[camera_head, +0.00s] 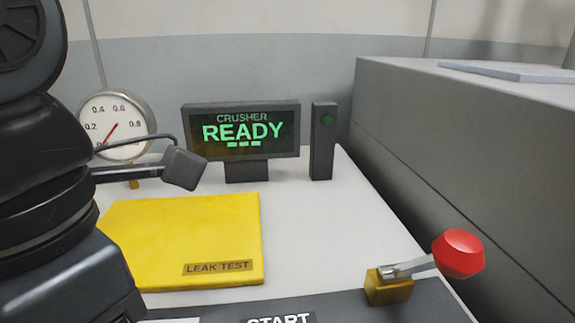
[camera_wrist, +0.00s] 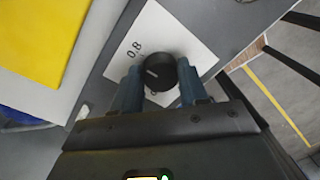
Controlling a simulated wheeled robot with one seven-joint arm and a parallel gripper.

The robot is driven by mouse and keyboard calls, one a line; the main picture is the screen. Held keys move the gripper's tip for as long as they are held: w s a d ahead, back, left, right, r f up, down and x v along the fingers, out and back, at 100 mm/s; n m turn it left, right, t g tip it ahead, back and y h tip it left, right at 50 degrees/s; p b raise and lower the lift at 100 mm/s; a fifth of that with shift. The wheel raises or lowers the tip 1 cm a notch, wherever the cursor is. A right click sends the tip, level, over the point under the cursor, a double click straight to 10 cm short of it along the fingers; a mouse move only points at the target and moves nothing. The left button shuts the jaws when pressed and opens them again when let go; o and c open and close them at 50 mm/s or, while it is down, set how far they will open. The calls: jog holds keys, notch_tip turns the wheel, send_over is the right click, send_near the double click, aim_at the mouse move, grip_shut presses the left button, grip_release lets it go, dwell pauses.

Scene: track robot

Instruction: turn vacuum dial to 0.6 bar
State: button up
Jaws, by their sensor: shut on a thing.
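The black vacuum dial (camera_wrist: 161,66) shows in the wrist view on a white scale plate (camera_wrist: 185,40) with a printed 0.8 at its left. A short pale mark is on the dial's top. The other scale figures are mostly covered. My gripper (camera_wrist: 159,74) has its two blue-grey fingers closed on the dial, one on each side. In the head view a round gauge (camera_head: 128,110) stands at the back left, its red needle slanting down left near the low end of the scale. The dial and my fingertips are not seen there; my dark arm fills the left.
A yellow LEAK TEST panel (camera_head: 190,235) lies on the white bench. A CRUSHER READY display (camera_head: 240,130) and a dark post with a green button (camera_head: 323,140) stand behind. A red-knobbed lever (camera_head: 459,254) is at the front right, beside a large grey block (camera_head: 470,150).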

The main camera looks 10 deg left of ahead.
jog(key=shift+b, duration=0.3)
jog(key=shift+f+n+b, duration=0.25)
jog(key=shift+n+b, duration=0.75)
jog(key=shift+b, duration=0.1)
jog(key=n+b, duration=0.3)
jog(key=b, duration=0.1)
jog(key=shift+a, duration=0.15)
jog(key=n+b, duration=0.3)
jog(key=n, duration=0.1)
jog(key=shift+s+r+n, duration=0.1)
jog(key=shift+n, duration=0.2)
jog(key=shift+r+n+t+b, duration=0.15)
jog(key=shift+n+t+b, duration=0.15)
jog(key=shift+n+b, duration=0.7)
jog(key=o, duration=1)
jog(key=shift+o, duration=0.2)
